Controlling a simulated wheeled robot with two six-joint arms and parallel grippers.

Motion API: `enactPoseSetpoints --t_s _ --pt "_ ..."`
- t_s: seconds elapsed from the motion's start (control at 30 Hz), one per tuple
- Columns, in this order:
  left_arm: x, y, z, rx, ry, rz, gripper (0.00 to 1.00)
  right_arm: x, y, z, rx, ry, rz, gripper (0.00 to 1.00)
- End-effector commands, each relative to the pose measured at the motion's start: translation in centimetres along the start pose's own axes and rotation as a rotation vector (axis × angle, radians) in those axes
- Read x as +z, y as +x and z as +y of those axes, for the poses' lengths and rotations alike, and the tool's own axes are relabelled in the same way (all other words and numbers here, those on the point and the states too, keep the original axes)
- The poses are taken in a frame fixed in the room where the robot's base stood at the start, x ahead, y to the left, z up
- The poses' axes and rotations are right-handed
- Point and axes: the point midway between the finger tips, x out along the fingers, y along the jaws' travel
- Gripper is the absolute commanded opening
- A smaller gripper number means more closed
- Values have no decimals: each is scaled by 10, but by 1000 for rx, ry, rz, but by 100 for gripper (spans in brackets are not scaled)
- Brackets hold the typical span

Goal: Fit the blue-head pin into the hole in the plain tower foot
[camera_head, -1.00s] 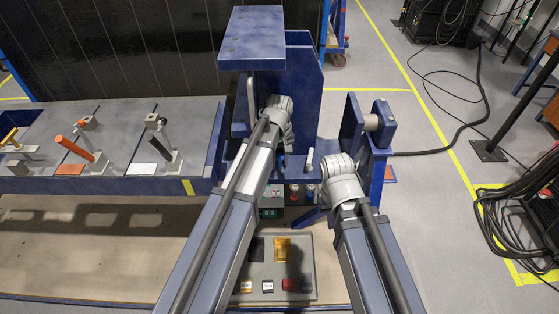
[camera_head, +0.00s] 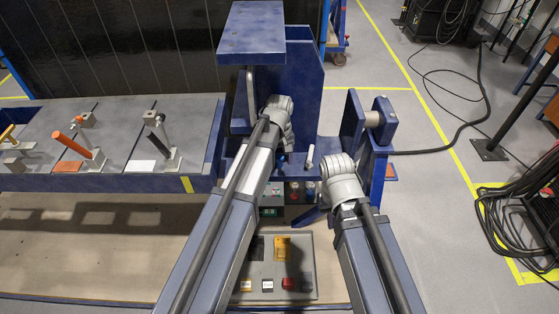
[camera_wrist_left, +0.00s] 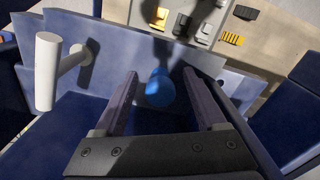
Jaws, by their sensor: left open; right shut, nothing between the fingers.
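A round blue pin head (camera_wrist_left: 160,88) shows in the left wrist view, between and beyond the fingertips of my left gripper (camera_wrist_left: 160,90). The fingers are open, one on each side in the picture; I see no contact. A small blue spot (camera_head: 281,157) shows beside my left wrist in the head view. My left fingers are mostly hidden there by the arm. My right wrist (camera_head: 342,185) is at the jig's lower right; its fingers are hard to make out. The pin's shank and the foot's hole are hidden. I cannot tell which jig tower is the plain one.
The blue jig has a tall tower with a top plate (camera_head: 250,28) and a shorter right tower (camera_head: 352,118). A pale T-shaped handle (camera_wrist_left: 46,70) stands near my left gripper. A switch panel (camera_head: 280,268) lies below.

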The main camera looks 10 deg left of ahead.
Motion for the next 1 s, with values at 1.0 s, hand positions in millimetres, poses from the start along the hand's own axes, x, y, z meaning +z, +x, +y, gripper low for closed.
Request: enactPoseSetpoints --t_s 1.0 --pt "0 -77 0 0 0 0 73 4 -77 7 0 -2 0 0"
